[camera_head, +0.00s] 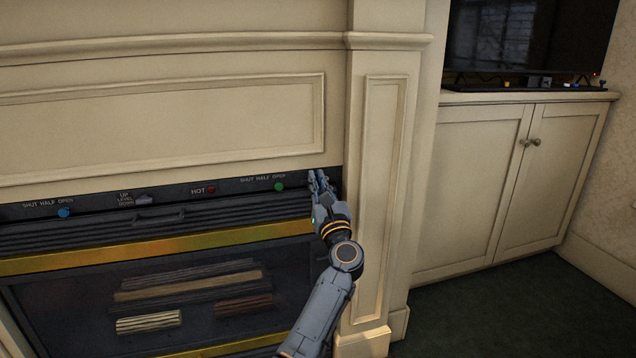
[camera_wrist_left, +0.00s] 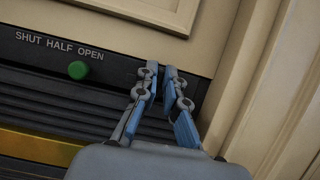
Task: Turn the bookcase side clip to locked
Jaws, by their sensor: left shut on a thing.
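My left gripper (camera_head: 319,175) is at the right end of the dark control strip (camera_head: 100,207), beside the cream pillar. Its blue-grey fingers also show in the left wrist view (camera_wrist_left: 161,72), close together at the strip's right end. They are shut on a small part that the fingers hide, so I cannot tell its shape or setting. No bookcase and no clip with a locked mark can be made out. My right gripper is not in view.
The strip has a green knob (camera_head: 279,187) just left of my fingers, a red light (camera_head: 211,190), a lever (camera_head: 143,200) and a blue knob (camera_head: 64,212). The cream pillar (camera_head: 383,200) stands close on the right. A cabinet (camera_head: 470,190) is farther right.

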